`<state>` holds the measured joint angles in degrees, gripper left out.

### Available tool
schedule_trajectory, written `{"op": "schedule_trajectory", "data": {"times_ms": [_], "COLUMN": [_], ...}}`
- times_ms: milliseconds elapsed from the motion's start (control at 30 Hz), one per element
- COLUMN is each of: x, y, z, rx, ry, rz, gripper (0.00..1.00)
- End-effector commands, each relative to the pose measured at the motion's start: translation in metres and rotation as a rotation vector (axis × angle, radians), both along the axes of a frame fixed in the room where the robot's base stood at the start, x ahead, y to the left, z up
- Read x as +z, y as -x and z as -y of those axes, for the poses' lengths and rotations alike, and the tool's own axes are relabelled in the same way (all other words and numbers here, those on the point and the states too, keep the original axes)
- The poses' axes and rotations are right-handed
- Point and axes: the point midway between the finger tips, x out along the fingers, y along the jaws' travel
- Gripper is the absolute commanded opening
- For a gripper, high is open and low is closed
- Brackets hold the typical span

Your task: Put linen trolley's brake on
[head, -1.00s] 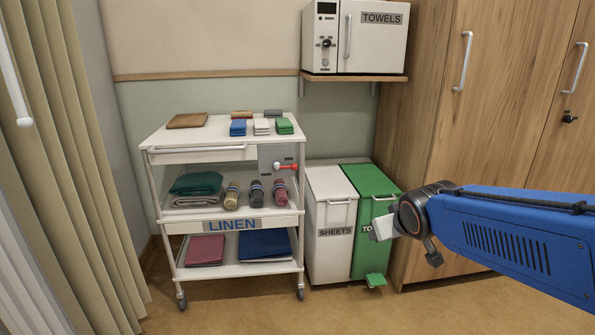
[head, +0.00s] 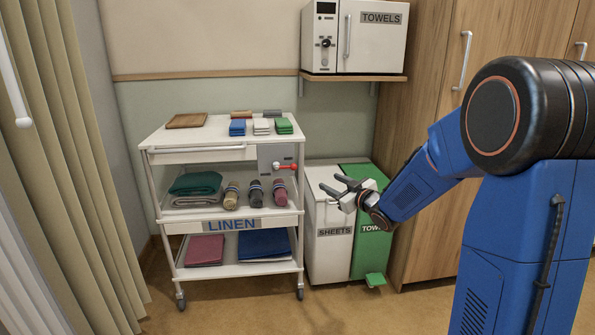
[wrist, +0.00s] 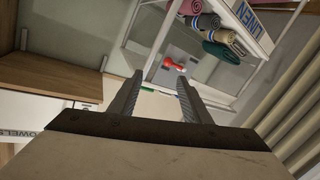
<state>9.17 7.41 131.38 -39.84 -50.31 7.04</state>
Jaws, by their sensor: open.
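The linen trolley (head: 190,157) stands left of centre in the head view, a white frame with a LINEN label on its lower shelf edge. A red-handled lever (head: 288,167) sits on a grey plate (head: 270,155) at the trolley's upper right. The lever's red part also shows in the wrist view (wrist: 172,63), beyond and between my fingers. My gripper (head: 339,187) is open and empty, in front of the bins, to the right of the lever and apart from it. Its two fingers also show in the wrist view (wrist: 158,95).
A white SHEETS bin (head: 328,247) and a green towel bin (head: 372,250) stand right of the trolley. A TOWELS cabinet (head: 372,40) is on a wall shelf above. A wooden wardrobe (head: 425,120) is at right, a curtain (head: 70,170) at left. Floor before the trolley is clear.

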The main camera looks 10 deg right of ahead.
Motion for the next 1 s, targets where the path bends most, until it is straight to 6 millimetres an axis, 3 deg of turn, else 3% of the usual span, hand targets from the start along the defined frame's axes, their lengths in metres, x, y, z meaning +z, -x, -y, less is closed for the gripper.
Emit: {"op": "schedule_trajectory", "data": {"times_ms": [133,467,1000], "x": [-0.011,-0.013,-0.013], "y": [-0.011,-0.024,-0.105], "z": [-0.009,-0.020,-0.062], "rx": [0.075,0.120,0.120], "ry": [-0.032,-0.053,-0.053], "rz": [0.047,0.078,0.078], "gripper": [0.44,0.44,0.44]}}
